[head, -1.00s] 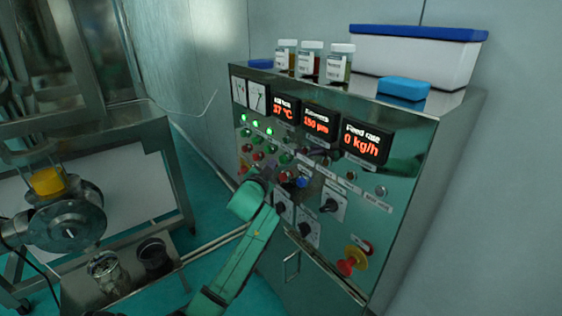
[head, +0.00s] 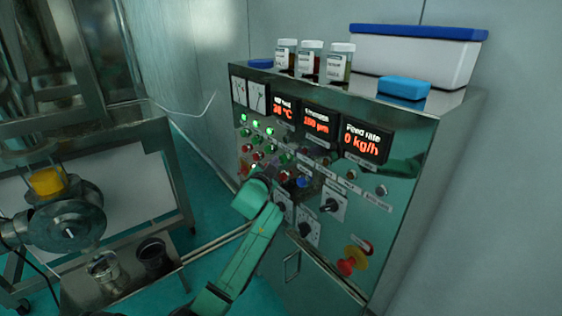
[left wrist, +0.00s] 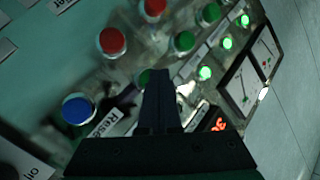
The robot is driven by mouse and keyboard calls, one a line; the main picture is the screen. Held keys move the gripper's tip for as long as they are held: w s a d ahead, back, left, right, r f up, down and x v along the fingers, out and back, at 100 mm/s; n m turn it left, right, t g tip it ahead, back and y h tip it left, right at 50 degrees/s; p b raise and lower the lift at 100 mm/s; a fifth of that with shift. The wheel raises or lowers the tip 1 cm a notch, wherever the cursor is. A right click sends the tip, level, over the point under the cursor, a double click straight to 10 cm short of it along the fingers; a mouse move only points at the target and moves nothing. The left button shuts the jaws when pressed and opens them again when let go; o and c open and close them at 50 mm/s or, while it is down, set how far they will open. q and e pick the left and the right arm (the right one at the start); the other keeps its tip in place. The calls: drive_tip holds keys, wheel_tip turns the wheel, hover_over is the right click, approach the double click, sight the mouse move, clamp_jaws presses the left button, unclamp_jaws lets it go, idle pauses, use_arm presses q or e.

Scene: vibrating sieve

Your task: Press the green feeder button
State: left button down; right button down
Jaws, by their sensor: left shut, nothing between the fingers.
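Several green buttons sit in rows on the steel control panel (head: 405,215). The rightmost green button (head: 286,158) shows in the head view, above a red button. In the left wrist view a green button (left wrist: 143,77) is partly hidden behind my left fingertips, beside the red button (left wrist: 112,41). My left gripper (left wrist: 162,78) is shut and empty, its tips pointing at the panel close to that button. I cannot tell whether they touch it. In the head view my left arm reaches up to the panel and hides part of the lower controls. My right gripper is not in view.
A blue button (left wrist: 77,109) labelled Reset is close to the fingers. Black knobs (head: 329,205) and a red emergency stop (head: 348,265) lie lower right. The feed display (head: 365,140) reads 0 kg/h. Jars and a lidded box (head: 420,62) stand on top.

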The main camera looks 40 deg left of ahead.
use_arm(q)
drive_tip(key=shift+w+d, duration=0.1)
drive_tip(key=shift+w, duration=0.25)
idle(0.3)
drive_tip(key=shift+s, duration=0.15)
drive_tip(key=shift+s+a+p, duration=0.2)
drive_tip(key=shift+s+p, duration=0.25)
drive_tip(key=shift+s, duration=0.3)
drive_tip(key=s+p, duration=0.1)
drive_tip(key=s+a, duration=0.1)
drive_tip(key=s, duration=0.1)
drive_tip(key=s+p, duration=0.1)
drive_tip(key=shift+s+a+p, duration=0.25)
drive_tip(key=shift+s+p, duration=0.1)
drive_tip(key=shift+s, duration=0.05)
